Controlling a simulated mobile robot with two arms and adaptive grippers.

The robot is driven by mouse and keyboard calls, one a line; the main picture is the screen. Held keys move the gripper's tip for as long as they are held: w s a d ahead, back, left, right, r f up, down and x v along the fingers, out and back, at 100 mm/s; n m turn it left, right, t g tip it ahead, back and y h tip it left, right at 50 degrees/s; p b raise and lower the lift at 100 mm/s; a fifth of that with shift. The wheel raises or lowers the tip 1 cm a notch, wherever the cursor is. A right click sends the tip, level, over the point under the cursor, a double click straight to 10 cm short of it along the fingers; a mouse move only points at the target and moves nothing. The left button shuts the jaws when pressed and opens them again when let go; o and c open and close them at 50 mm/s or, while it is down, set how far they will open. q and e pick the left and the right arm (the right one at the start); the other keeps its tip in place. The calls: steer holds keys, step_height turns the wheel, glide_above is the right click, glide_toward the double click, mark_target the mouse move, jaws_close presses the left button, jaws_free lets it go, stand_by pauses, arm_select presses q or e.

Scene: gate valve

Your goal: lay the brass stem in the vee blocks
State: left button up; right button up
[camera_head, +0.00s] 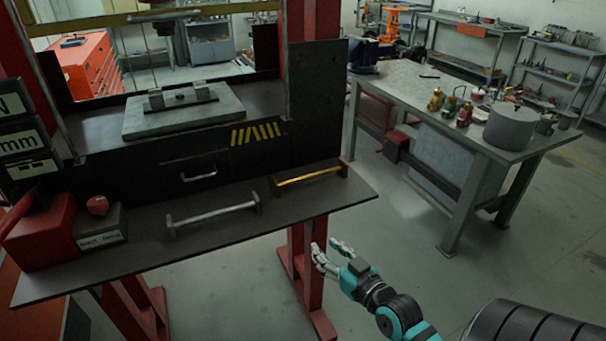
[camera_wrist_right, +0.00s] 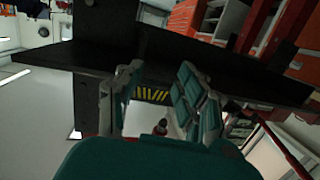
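The brass stem (camera_head: 310,176) is a thin yellow rod with a raised piece at each end. It lies at the right part of the dark front shelf. Two small grey vee blocks (camera_head: 155,98) (camera_head: 202,91) stand apart on a grey plate, higher and further back. My right gripper (camera_head: 329,250) is below and in front of the shelf's right end, apart from the stem. Its fingers (camera_wrist_right: 158,100) are spread and empty in the right wrist view, where I cannot make out the stem. My left gripper is not in view.
A similar grey steel rod (camera_head: 212,213) lies left of the brass stem on the shelf (camera_head: 150,250). A red box (camera_head: 40,235) and a button box (camera_head: 100,228) fill its left end. A dark upright panel (camera_head: 316,110) stands behind the stem. A workbench (camera_head: 410,85) stands at right.

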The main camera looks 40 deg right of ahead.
steer(key=t, duration=0.2)
glide_toward(279, 185)
steer(key=w+p, duration=0.1)
steer(key=p, duration=0.1)
steer(key=w+p, duration=0.1)
steer(key=shift+w+d+r+n+y, duration=0.3)
steer(key=shift+n+y, duration=0.1)
steer(key=w+p, duration=0.1)
steer(key=w, duration=0.4)
steer(key=shift+w+p, duration=0.2)
steer(key=shift+p, duration=0.1)
steer(key=shift+w+f, duration=0.15)
steer(key=shift+w, duration=0.2)
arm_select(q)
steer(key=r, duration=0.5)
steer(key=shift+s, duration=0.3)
arm_select(e)
steer(key=shift+s, duration=0.1)
steer(key=shift+c, duration=0.2)
jaws_close()
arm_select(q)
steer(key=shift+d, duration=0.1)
